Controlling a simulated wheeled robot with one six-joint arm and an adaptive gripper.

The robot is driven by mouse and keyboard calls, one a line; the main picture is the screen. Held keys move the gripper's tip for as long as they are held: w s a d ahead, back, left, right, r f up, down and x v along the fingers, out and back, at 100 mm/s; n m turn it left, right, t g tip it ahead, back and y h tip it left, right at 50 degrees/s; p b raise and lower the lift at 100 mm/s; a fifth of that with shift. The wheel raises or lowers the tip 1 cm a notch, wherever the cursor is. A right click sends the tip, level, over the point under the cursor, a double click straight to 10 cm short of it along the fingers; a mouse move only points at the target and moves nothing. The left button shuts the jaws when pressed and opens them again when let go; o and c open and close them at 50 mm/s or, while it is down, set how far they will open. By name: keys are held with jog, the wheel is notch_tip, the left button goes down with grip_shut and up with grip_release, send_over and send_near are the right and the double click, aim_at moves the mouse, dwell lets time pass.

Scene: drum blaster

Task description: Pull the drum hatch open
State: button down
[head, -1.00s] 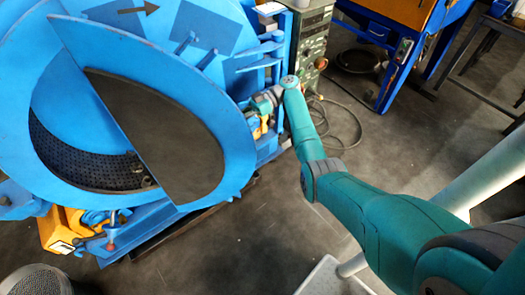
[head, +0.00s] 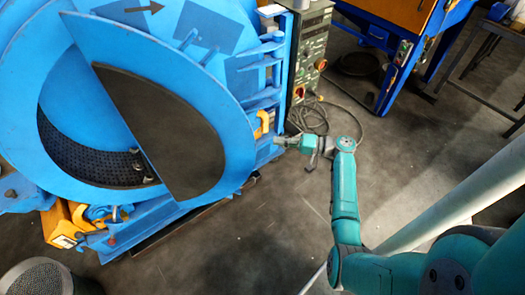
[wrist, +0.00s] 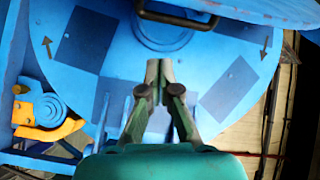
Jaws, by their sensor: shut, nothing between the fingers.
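The blue drum (head: 165,15) fills the left of the head view. Its hatch, a blue plate with a dark half-disc face (head: 165,130), stands ajar over the round opening, and the perforated inside (head: 85,160) shows to its left. My gripper (head: 281,142) is right of the hatch's right edge, pointing left, apart from it. In the wrist view my gripper (wrist: 160,68) is shut and empty in front of a blue face with arrows and dark squares. A dark bar handle (wrist: 175,18) crosses the top there; whether it belongs to the hatch I cannot tell.
An orange clamp (head: 262,124) is on the drum's right side; another orange part (wrist: 45,130) shows in the wrist view. A grey control box (head: 312,45) with cables stands behind. A blue machine (head: 400,50) is at the back right.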

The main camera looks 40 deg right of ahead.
jog(key=w+a+m+t+h, duration=0.1)
jog(key=w+a+m, duration=0.1)
jog(key=a+m, duration=0.2)
jog(key=shift+w+a+h, duration=0.3)
jog(key=shift+a, duration=1.1)
jog(key=shift+a, duration=0.1)
jog(key=s+a+m+t+h, duration=0.1)
jog(key=s+a+h, duration=0.1)
jog(key=a, duration=0.4)
jog(key=s+a+m+t+h, duration=0.1)
jog(key=s+a, duration=0.4)
jog(key=a, duration=0.1)
jog(key=shift+s+m+h, duration=0.3)
jog(key=shift+h, duration=0.1)
jog(key=shift+d, duration=0.1)
